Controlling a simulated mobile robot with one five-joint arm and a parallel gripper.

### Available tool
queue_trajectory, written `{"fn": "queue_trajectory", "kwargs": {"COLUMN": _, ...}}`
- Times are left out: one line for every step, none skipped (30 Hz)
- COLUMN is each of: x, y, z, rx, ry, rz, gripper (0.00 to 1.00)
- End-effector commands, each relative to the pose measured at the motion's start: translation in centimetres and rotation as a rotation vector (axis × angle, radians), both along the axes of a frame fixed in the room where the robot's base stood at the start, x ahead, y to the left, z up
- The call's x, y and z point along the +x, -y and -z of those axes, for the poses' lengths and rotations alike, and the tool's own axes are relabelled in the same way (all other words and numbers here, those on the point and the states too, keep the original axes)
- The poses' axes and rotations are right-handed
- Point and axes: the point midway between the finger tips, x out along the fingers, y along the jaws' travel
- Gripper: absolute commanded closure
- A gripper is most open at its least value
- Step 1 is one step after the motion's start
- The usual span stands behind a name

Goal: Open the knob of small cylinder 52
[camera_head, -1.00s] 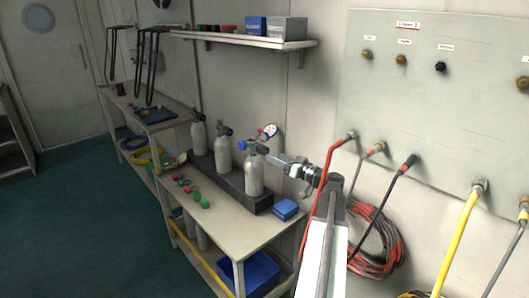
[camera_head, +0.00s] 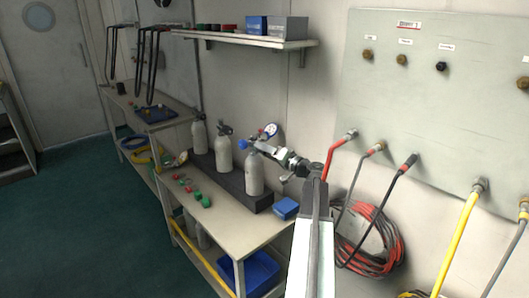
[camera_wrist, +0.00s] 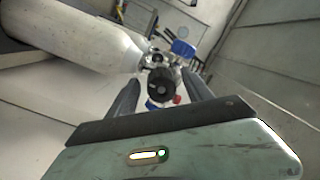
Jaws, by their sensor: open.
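Three grey small cylinders stand in a dark rack (camera_head: 232,184) on the bench; their numbers cannot be read. The nearest small cylinder (camera_head: 255,177) has a valve with a blue knob (camera_head: 246,145) and a round gauge (camera_head: 270,130) by it. My gripper (camera_head: 264,148) is open at this valve's height. In the wrist view the cylinder (camera_wrist: 85,40) lies across the upper left. A round black knob (camera_wrist: 160,86) shows between my open fingers (camera_wrist: 162,82), with space on both sides. The blue knob (camera_wrist: 182,49) shows beyond it. Whether a finger touches the valve cannot be told.
The other two cylinders (camera_head: 224,154) (camera_head: 199,136) stand farther back in the rack. A blue box (camera_head: 286,208) and green and red caps (camera_head: 197,196) lie on the bench. A shelf (camera_head: 265,42) hangs above. A hose panel (camera_head: 425,95) is at right.

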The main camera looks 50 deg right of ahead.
Motion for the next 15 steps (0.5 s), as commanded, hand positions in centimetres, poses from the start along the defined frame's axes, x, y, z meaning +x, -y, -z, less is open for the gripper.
{"fn": "queue_trajectory", "kwargs": {"x": 0.16, "y": 0.01, "z": 0.0, "rx": 0.0, "ry": 0.0, "rz": 0.0, "gripper": 0.41}}
{"fn": "queue_trajectory", "kwargs": {"x": 0.19, "y": 0.0, "z": -0.01, "rx": 0.0, "ry": 0.0, "rz": 0.0, "gripper": 0.41}}
{"fn": "queue_trajectory", "kwargs": {"x": 0.19, "y": -0.01, "z": 0.0, "rx": 0.0, "ry": 0.0, "rz": 0.0, "gripper": 0.41}}
{"fn": "queue_trajectory", "kwargs": {"x": 0.18, "y": -0.02, "z": 0.0, "rx": 0.0, "ry": 0.0, "rz": 0.0, "gripper": 0.41}}
{"fn": "queue_trajectory", "kwargs": {"x": 0.17, "y": -0.02, "z": 0.0, "rx": 0.0, "ry": 0.0, "rz": 0.0, "gripper": 0.41}}
{"fn": "queue_trajectory", "kwargs": {"x": 0.16, "y": -0.02, "z": 0.0, "rx": 0.0, "ry": 0.0, "rz": 0.0, "gripper": 0.41}}
{"fn": "queue_trajectory", "kwargs": {"x": 0.15, "y": -0.02, "z": 0.0, "rx": 0.0, "ry": 0.0, "rz": 0.0, "gripper": 0.41}}
{"fn": "queue_trajectory", "kwargs": {"x": 0.15, "y": -0.02, "z": 0.0, "rx": 0.0, "ry": 0.0, "rz": 0.0, "gripper": 0.46}}
{"fn": "queue_trajectory", "kwargs": {"x": 0.15, "y": -0.02, "z": 0.0, "rx": 0.0, "ry": 0.0, "rz": 0.0, "gripper": 0.58}}
{"fn": "queue_trajectory", "kwargs": {"x": 0.15, "y": -0.02, "z": 0.0, "rx": 0.0, "ry": 0.0, "rz": 0.0, "gripper": 0.66}}
{"fn": "queue_trajectory", "kwargs": {"x": 0.14, "y": -0.02, "z": 0.0, "rx": 0.0, "ry": 0.0, "rz": 0.0, "gripper": 0.74}}
{"fn": "queue_trajectory", "kwargs": {"x": 0.14, "y": -0.02, "z": 0.0, "rx": 0.0, "ry": 0.0, "rz": 0.0, "gripper": 0.85}}
{"fn": "queue_trajectory", "kwargs": {"x": 0.14, "y": -0.02, "z": 0.0, "rx": 0.0, "ry": 0.0, "rz": 0.0, "gripper": 0.94}}
{"fn": "queue_trajectory", "kwargs": {"x": 0.14, "y": -0.02, "z": 0.0, "rx": 0.0, "ry": 0.0, "rz": 0.0, "gripper": 1.0}}
{"fn": "queue_trajectory", "kwargs": {"x": 0.14, "y": -0.02, "z": 0.0, "rx": -0.001, "ry": 0.0, "rz": 0.0, "gripper": 1.0}}
